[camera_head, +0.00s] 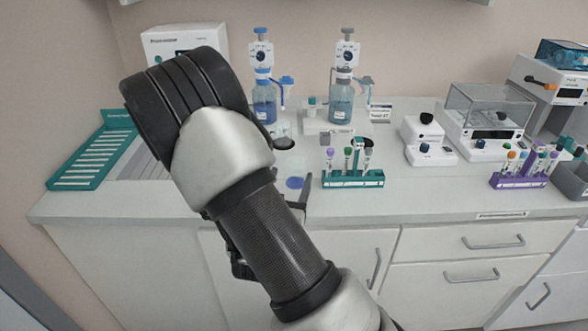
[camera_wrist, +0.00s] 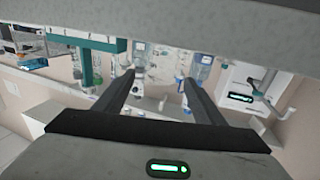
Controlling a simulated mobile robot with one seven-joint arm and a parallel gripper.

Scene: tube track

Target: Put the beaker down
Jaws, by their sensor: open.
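A small clear glass vessel (camera_head: 282,127), which looks like the beaker, stands on the white counter in front of the blue-topped dispenser bottle, at a dark round spot (camera_head: 284,143). My arm covers part of the counter to its left. My gripper (camera_wrist: 158,78) is open in the wrist view, its two dark fingers apart with nothing held between them. In the head view, the gripper is mostly hidden behind my forearm near the counter's front edge, with a dark finger showing. I cannot make out the beaker clearly in the wrist view.
Two dispenser bottles (camera_head: 264,105) (camera_head: 341,100) stand behind. A balance (camera_head: 487,120) and a purple tube rack (camera_head: 520,181) are farther right.

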